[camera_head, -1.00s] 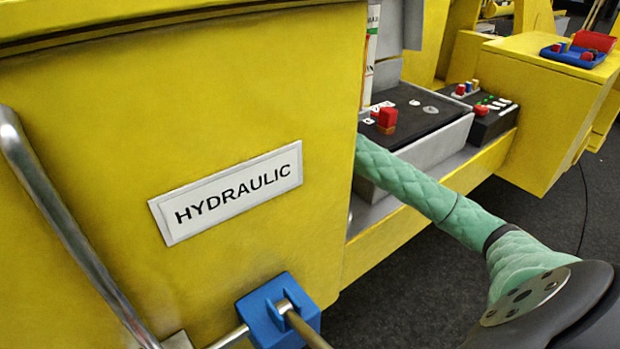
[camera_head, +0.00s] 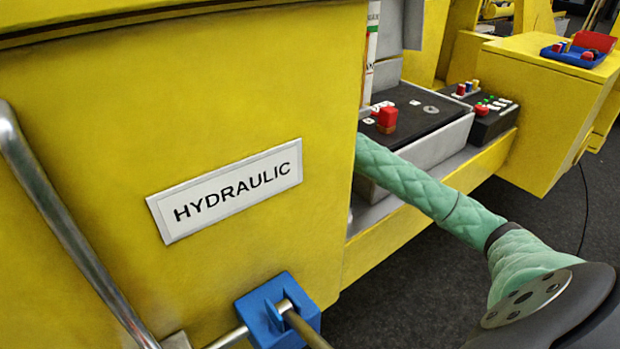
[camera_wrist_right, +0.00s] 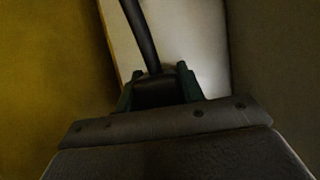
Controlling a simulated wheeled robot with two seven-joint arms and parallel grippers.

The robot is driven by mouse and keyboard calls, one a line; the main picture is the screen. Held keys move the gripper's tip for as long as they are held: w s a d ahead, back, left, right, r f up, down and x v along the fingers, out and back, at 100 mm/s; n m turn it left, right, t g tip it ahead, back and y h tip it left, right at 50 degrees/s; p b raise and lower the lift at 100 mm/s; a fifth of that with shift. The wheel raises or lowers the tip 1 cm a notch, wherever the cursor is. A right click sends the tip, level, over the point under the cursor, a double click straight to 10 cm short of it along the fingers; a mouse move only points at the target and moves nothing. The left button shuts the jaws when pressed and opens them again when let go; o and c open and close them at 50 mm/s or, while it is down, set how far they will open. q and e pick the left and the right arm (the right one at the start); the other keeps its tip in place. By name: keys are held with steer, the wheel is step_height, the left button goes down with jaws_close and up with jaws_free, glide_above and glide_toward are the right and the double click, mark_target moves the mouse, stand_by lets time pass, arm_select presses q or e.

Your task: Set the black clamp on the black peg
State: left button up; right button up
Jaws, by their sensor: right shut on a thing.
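In the right wrist view, my right gripper (camera_wrist_right: 160,92) has dark green fingers closed around a black piece (camera_wrist_right: 155,93), which looks like the black clamp. A black curved tube or cable (camera_wrist_right: 140,35) runs up from behind that piece. The picture is dark, and I cannot tell whether the piece touches a peg. I make out no black peg in either view. In the head view, my right arm reaches in from the lower right and passes behind the yellow HYDRAULIC panel (camera_head: 230,110), so its gripper is hidden there. My left gripper is not in view.
A blue block (camera_head: 262,318) with a metal rod sits low at the panel's corner. A metal handle (camera_head: 60,215) is at the left. A blue tray (camera_head: 572,58) sits on a yellow box at the right.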

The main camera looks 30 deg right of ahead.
steer(key=shift+f+b, duration=0.85)
steer(key=shift+b, duration=0.15)
stand_by(0.8)
steer(key=o, duration=1.4)
steer(key=shift+c, duration=0.2)
steer(key=shift+s+r+b, duration=0.25)
steer(key=shift+r+b, duration=0.15)
steer(key=shift+r, duration=0.1)
steer(key=b+v, duration=0.2)
steer(key=v, duration=0.3)
steer(key=shift+s+r, duration=0.1)
steer(key=shift+r, duration=0.3)
steer(key=shift+s+r, duration=0.15)
steer(key=shift+r, duration=0.25)
